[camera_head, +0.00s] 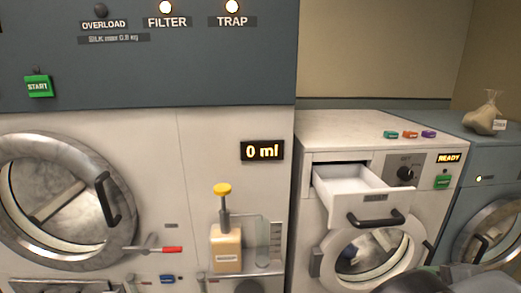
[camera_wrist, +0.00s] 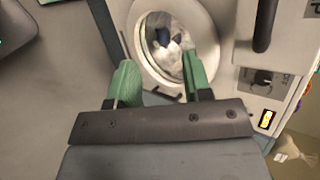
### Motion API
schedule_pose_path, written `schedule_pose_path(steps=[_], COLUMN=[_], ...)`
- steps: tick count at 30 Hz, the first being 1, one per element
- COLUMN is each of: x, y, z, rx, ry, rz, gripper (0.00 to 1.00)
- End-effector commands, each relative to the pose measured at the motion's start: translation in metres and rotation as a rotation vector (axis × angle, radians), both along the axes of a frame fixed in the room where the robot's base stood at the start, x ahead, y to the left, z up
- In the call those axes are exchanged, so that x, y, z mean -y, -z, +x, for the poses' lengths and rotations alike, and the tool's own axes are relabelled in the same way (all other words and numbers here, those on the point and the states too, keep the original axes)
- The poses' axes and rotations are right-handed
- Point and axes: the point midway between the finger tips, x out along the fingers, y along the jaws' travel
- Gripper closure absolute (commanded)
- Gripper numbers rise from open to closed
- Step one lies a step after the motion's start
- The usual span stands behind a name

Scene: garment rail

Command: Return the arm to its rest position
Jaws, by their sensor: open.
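My gripper (camera_wrist: 160,78) shows in the wrist view with its two green fingers spread apart and nothing between them. Beyond the fingers is the round glass door (camera_wrist: 178,45) of the white washer, with dark and pale cloth behind it. In the head view, a dark part of my arm shows at the bottom right, in front of the washer's lower side. The gripper's fingers cannot be made out there.
The white washer (camera_head: 340,128) has its detergent drawer (camera_head: 362,190) pulled out. Its display (camera_head: 449,158) reads READY. Left stands a large machine with a round door (camera_head: 60,200), a yellow-topped pump bottle (camera_head: 226,245) and a 0 ml display (camera_head: 262,151). A tied sack (camera_head: 486,115) sits right.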

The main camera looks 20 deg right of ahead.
Motion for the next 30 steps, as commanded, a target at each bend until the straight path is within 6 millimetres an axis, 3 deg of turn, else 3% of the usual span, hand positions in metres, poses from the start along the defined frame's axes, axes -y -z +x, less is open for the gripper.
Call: schedule_pose_path(steps=[7,15,22,30], x=[-0.054,-0.125,-0.197,-0.268], y=[0.036,0.040,0.025,0.007], z=[0.027,0.066,0.094,0.102], rx=[-0.368,-0.592,-0.543,-0.391], ry=[-0.236,-0.658,-1.031,-1.290], rz=[-0.137,-0.548,-0.912,-1.077], gripper=[0.54,0.54,0.54,0.54])
